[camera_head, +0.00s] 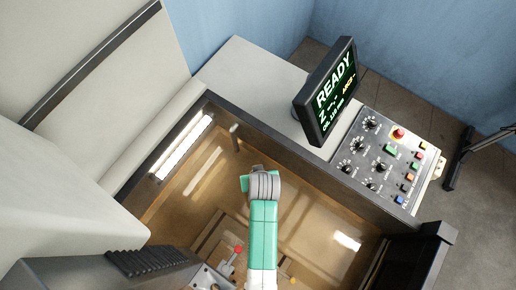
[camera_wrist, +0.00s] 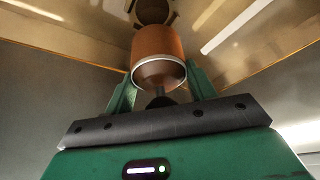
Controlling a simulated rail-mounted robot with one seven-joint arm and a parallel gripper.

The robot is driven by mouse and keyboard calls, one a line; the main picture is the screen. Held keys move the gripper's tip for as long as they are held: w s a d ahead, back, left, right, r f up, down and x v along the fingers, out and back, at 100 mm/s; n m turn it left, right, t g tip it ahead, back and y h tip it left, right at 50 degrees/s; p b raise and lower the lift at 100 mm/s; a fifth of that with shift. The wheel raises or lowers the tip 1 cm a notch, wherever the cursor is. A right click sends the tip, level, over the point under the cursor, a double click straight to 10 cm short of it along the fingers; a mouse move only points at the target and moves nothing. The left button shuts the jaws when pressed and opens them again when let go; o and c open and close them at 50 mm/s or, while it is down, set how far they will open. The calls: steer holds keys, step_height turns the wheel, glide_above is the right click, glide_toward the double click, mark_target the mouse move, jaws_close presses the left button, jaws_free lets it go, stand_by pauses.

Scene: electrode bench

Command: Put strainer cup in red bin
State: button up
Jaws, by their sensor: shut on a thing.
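In the wrist view, a copper-brown cylinder with a silver rim and a dark end (camera_wrist: 158,50) sits between the green fingers of my gripper (camera_wrist: 160,84). It looks like the strainer cup, and my gripper is shut on it. Just beyond it is a dark round fitting (camera_wrist: 152,10), partly hidden by the cup; I cannot tell whether the two touch. In the head view, my arm reaches into the tank, and only a small green part of the gripper (camera_head: 244,183) shows beside the grey wrist joint. The cup is hidden there. No red bin is in view.
The tank's dark rim (camera_head: 290,160) and walls surround my arm. A short post (camera_head: 235,138) stands near the far left corner inside. A red-knobbed fixture (camera_head: 238,250) is close to my arm at the front. A READY monitor (camera_head: 330,92) and control panel (camera_head: 385,160) stand outside, right.

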step_height(320, 180, up, 4)
steer(key=p, duration=0.2)
steer(key=shift+r+p, duration=0.15)
steer(key=shift+p, duration=0.15)
steer(key=shift+r+b, duration=0.35)
steer(key=shift+b, duration=0.2)
step_height(320, 180, up, 16)
